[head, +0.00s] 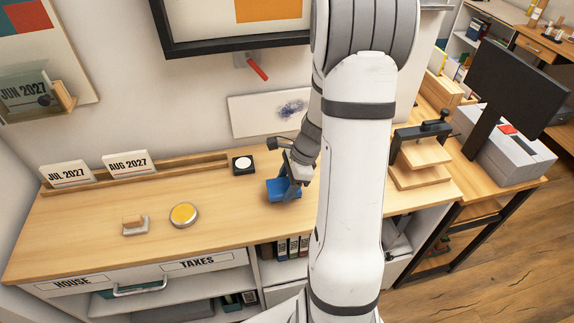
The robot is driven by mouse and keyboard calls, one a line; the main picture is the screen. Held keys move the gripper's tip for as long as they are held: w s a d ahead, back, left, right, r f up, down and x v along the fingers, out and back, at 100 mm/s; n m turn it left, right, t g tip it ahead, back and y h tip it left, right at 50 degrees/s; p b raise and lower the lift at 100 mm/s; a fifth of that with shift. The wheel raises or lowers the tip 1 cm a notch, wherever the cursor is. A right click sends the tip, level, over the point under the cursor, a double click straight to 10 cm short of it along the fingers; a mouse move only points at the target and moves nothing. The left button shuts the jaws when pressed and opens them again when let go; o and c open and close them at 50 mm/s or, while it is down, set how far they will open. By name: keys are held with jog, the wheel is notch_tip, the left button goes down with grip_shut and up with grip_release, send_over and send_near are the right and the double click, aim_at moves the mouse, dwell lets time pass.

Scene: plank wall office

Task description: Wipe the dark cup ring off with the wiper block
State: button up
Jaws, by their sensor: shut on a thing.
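My gripper (295,177) is low over the wooden desk, left of my arm's big white link. It is shut on a blue block (280,188), which looks like the wiper block. The block is at or just above the desk top; I cannot tell if it touches. I see no dark cup ring on the bare desk. It may be hidden under the block or behind my arm, which covers part of the desk.
The desk (85,225) holds a round yellow tin (183,215), a small wood-topped block (133,224), a black square with a white disc (243,165) and a wooden press (420,158). A smudged white panel (262,115) is on the wall behind. The desk's left front is mostly clear.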

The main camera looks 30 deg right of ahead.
jog(key=shift+s+r+p, duration=0.15)
jog(key=shift+r+p, duration=0.2)
jog(key=shift+r, duration=0.35)
jog(key=shift+r+p, duration=0.65)
jog(key=shift+r, duration=0.05)
jog(key=shift+r+p, duration=1.25)
jog(key=shift+r, duration=0.25)
